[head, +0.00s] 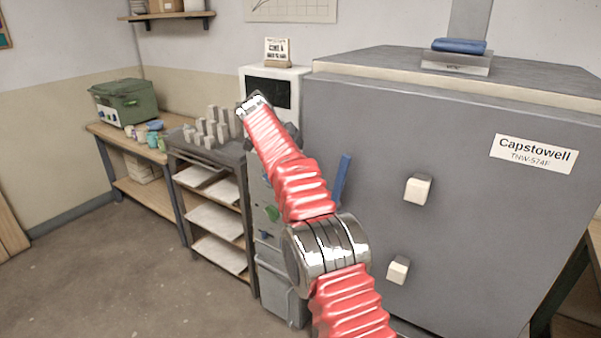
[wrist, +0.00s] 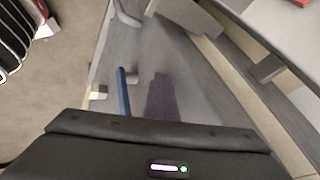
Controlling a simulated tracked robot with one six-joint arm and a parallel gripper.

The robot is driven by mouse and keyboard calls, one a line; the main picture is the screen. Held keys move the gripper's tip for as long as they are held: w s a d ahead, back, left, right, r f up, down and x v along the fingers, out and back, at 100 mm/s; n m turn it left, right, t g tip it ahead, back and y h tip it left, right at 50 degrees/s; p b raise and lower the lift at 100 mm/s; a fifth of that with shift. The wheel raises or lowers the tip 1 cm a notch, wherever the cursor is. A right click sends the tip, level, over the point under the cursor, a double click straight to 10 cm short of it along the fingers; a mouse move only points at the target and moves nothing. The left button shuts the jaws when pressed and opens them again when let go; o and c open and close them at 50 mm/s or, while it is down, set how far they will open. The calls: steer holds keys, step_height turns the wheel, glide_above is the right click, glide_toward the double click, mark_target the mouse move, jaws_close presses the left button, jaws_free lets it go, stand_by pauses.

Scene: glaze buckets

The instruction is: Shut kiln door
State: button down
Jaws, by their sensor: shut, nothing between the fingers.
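The kiln (head: 450,62) is the big grey box at the right of the head view. Its grey door (head: 480,230) fills the front, with a name label, two cream plugs and an upright blue bar handle (head: 341,180) near its left edge. I cannot tell whether a gap is left at the door's edge. The blue handle also shows in the wrist view (wrist: 122,92), beyond the dark body of my gripper (wrist: 160,145). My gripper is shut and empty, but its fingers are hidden. In the head view, my red arm hides part of the door's left side.
A rack (head: 214,190) with shelves and grey posts stands left of the kiln. A wooden bench (head: 128,138) with a green box (head: 124,101) is further left. A white cabinet with a dark window (head: 268,92) is behind my arm. The floor (head: 110,270) at front left is clear.

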steer(key=shift+w+d+r, duration=0.35)
steer(key=shift+w+d, duration=0.2)
steer(key=shift+d, duration=0.05)
steer(key=s+a+r, duration=0.3)
steer(key=s+a, duration=0.5)
steer(key=a, duration=0.6)
steer(key=shift+s, duration=0.2)
steer(key=shift+a+r, duration=0.1)
